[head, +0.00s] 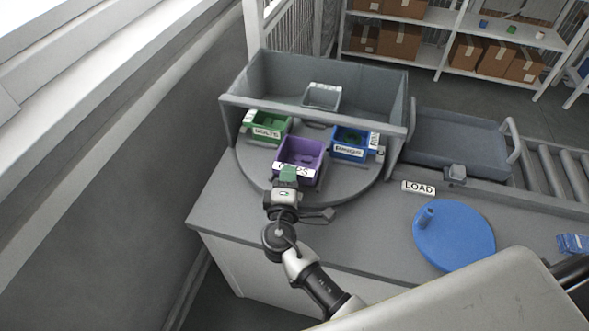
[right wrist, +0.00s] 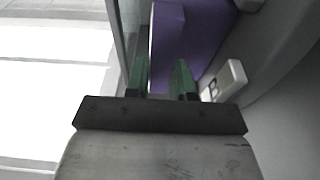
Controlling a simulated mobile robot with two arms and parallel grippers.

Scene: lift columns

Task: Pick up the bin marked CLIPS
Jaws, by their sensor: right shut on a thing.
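The purple bin (head: 301,155) is at the front of a round grey turntable (head: 255,180) in the head view. Its white front label is partly covered by my gripper; the ends of the word that show fit CLIPS. My right gripper (head: 288,175) is at the bin's front. In the right wrist view the green fingers (right wrist: 163,80) are shut on the purple bin (right wrist: 185,35), at its wall. I cannot tell whether the bin touches the turntable. My left gripper is not in view.
A green bin (head: 268,124), a blue bin (head: 350,146) and a grey bin (head: 322,97) share the turntable, inside a grey-walled enclosure (head: 260,105). To the right are a grey tray (head: 455,140), a LOAD sign (head: 419,187) and a blue disc (head: 455,240). The counter's front is mostly clear.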

